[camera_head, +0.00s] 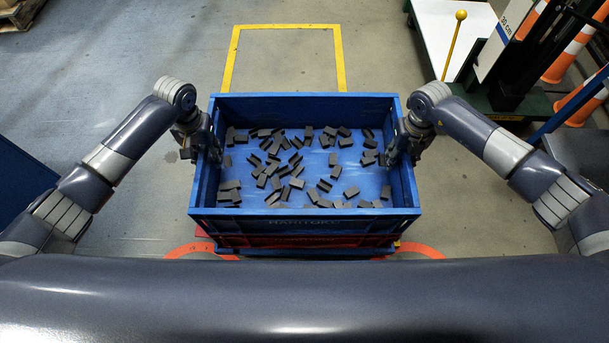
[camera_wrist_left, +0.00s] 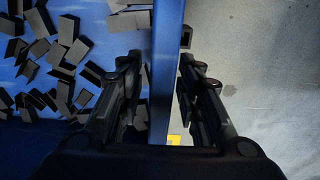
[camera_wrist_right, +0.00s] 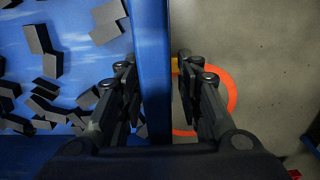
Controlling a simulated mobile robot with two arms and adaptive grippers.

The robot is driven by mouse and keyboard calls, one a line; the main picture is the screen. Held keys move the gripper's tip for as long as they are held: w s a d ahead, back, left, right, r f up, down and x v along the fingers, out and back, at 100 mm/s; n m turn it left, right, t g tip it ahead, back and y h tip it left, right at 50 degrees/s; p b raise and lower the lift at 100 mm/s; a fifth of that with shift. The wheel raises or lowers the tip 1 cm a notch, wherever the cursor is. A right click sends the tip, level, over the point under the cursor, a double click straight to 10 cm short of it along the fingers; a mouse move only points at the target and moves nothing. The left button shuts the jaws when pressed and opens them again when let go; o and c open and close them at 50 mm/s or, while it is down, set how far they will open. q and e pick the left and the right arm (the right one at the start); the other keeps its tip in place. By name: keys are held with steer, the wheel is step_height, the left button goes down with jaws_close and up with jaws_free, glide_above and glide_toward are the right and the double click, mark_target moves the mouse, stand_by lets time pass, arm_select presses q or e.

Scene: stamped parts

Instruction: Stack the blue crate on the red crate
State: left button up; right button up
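The blue crate (camera_head: 305,223), full of loose grey stamped parts (camera_head: 285,165), is level in the middle of the head view. A strip of the red crate (camera_head: 305,240) shows directly under its near wall; the rest is hidden, and I cannot tell how exactly the two line up. My left gripper (camera_head: 205,150) is at the blue crate's left wall, and my right gripper (camera_head: 400,150) at its right wall. In the left wrist view (camera_wrist_left: 162,70) and the right wrist view (camera_wrist_right: 155,75), each gripper is open, with one finger inside and one outside the wall.
Another blue edge (camera_head: 300,251) shows below the red strip. Orange-red floor marking (camera_head: 420,249) curves beside the stack. A yellow floor outline (camera_head: 285,27) lies behind it. A white-topped cart (camera_head: 450,40) and striped cones (camera_head: 565,55) stand at the back right.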

arm_select(q)
steer(key=shift+r, duration=0.1)
step_height(320, 180, up, 12)
steer(key=shift+f, duration=0.2)
steer(key=shift+r, duration=0.1)
arm_select(e)
steer(key=shift+r, duration=0.25)
step_height(320, 180, up, 12)
steer(key=shift+f, duration=0.25)
arm_select(q)
steer(key=shift+s, duration=0.1)
arm_select(e)
steer(key=shift+s+f, duration=0.1)
